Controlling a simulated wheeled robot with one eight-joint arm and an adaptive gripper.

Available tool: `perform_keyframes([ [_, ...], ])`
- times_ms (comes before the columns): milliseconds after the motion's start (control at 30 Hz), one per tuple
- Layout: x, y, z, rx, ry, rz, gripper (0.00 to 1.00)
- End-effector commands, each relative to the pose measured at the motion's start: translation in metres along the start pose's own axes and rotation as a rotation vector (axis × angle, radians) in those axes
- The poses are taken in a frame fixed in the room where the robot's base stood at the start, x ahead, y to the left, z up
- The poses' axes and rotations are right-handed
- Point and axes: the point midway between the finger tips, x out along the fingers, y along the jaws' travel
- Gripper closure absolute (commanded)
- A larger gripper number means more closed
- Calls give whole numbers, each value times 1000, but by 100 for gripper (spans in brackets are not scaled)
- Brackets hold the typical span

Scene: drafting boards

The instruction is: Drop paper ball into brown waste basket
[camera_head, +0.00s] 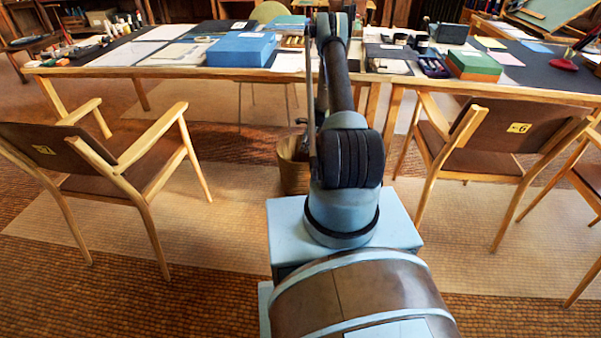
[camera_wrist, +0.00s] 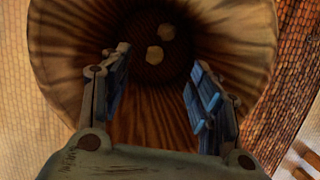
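The brown waste basket (camera_head: 292,176) stands on the floor by the desk, partly hidden behind my arm in the head view. In the wrist view I look down into the basket (camera_wrist: 150,122), whose ribbed inner wall surrounds a dark bottom. Two small pale roundish pieces, one (camera_wrist: 166,32) and another (camera_wrist: 154,55), show deep inside; they look like crumpled paper balls. My gripper (camera_wrist: 157,60) is over the basket opening with its two fingers apart and nothing visible between them.
Long wooden desks (camera_head: 130,71) with boxes and papers stand behind the basket. One armchair (camera_head: 110,165) is at left, another (camera_head: 480,150) at right.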

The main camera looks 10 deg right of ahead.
Motion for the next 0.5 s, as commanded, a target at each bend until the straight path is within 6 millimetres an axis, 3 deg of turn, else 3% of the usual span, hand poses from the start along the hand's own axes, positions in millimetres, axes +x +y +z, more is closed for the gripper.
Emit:
perform_keyframes([
  [267,-3,0,0,0,0,0,44],
  [500,-30,0,0,1,0,0,44],
])
